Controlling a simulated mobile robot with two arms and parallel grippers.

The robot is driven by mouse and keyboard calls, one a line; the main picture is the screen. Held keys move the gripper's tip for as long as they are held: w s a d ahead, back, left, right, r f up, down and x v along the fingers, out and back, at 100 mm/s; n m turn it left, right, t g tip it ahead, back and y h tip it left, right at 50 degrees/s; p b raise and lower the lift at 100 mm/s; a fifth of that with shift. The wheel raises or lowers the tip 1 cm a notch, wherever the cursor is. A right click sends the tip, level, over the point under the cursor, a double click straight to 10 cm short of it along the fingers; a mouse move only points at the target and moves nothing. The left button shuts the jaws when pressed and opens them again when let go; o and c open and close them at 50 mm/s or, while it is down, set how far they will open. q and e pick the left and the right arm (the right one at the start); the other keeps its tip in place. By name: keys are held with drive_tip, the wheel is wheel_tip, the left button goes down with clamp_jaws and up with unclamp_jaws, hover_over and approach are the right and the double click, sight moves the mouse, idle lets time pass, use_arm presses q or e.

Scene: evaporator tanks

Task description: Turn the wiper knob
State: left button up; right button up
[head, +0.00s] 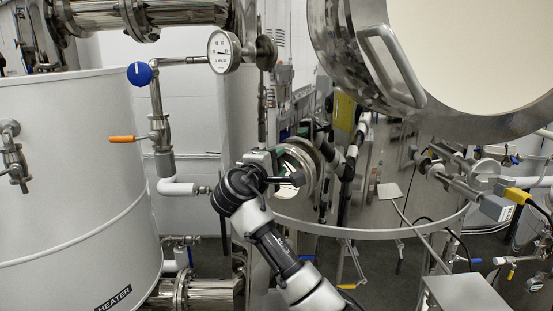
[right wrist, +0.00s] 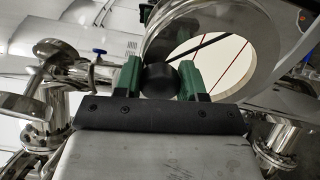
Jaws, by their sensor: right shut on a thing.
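The wiper knob (right wrist: 160,78) is a black round knob in front of the metal-rimmed round sight glass (right wrist: 243,45). My right gripper (right wrist: 160,76) has its green fingers on either side of the knob and is shut on it. In the head view my right gripper (head: 277,160) reaches up to the sight glass (head: 306,160) on the shiny tank. The gripper hides part of the glass there, and the knob cannot be made out clearly. My left gripper is not in view.
A white heater tank (head: 70,180) stands at the left. A large open round lid (head: 340,60) hangs above the shiny tank (head: 390,150).

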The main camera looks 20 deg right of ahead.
drive_tip(key=shift+n, duration=1.2)
drive_tip(key=o, duration=0.9)
drive_tip(key=shift+a, duration=0.1)
